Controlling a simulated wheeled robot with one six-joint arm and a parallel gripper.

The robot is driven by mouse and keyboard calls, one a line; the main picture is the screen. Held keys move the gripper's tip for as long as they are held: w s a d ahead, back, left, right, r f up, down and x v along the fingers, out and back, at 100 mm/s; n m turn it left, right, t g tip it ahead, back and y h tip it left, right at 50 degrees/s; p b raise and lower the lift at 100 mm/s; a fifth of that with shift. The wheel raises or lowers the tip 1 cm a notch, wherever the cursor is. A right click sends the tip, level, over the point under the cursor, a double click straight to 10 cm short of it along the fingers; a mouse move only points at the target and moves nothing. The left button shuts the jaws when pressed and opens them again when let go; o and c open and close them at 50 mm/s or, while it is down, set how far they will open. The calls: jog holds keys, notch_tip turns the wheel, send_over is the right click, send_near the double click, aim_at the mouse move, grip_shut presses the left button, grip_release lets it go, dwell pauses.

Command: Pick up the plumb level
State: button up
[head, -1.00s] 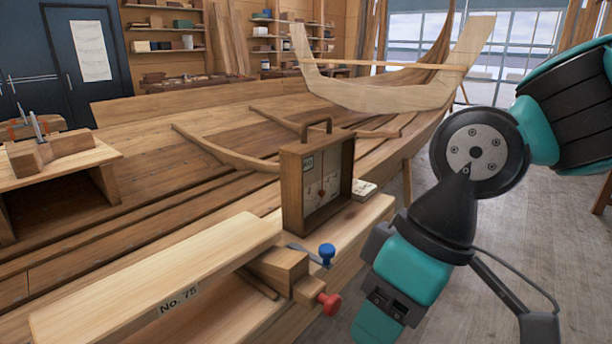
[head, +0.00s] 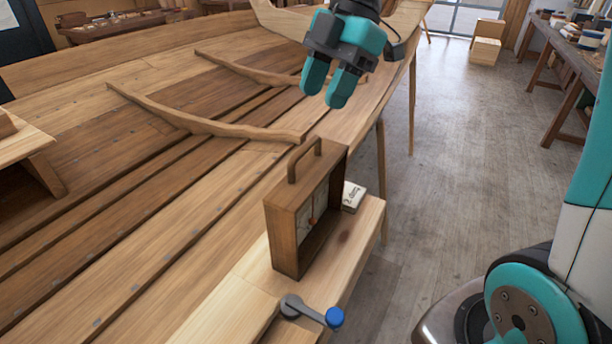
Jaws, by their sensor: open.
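The plumb level appears to be the upright wooden case (head: 285,235) with an arched handle on top. It stands on a pale wooden ledge (head: 365,240) at the hull's near side, and its open side shows a pale face with a small red part. My gripper (head: 328,92) hangs above and beyond the case, over the hull planks, with its two teal fingers pointing down. The fingers are apart with nothing between them, and the gripper is clear of the case.
A small pale block with dark marks (head: 352,196) lies just behind the case. A blue-knobbed metal lever (head: 318,314) is in front of it. Curved ribs (head: 190,120) cross the hull on the left. Open floor (head: 450,150) lies to the right.

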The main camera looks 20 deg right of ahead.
jog(key=w+d+r+n+p, duration=0.2)
jog(key=w+d+r+n, duration=0.1)
jog(key=d+r+n, duration=0.15)
send_near(307, 144)
jog(key=x, duration=0.5)
jog(key=shift+s+f, duration=0.1)
jog(key=shift+f, duration=0.15)
jog(key=shift+s+a+f+p, duration=0.1)
jog(key=shift+a+f+p, duration=0.3)
jog(key=shift+f+p, duration=0.05)
jog(key=p+x, duration=0.1)
jog(key=x, duration=0.3)
jog(key=shift+f+p, duration=0.15)
jog(key=shift+p, duration=0.2)
grip_shut()
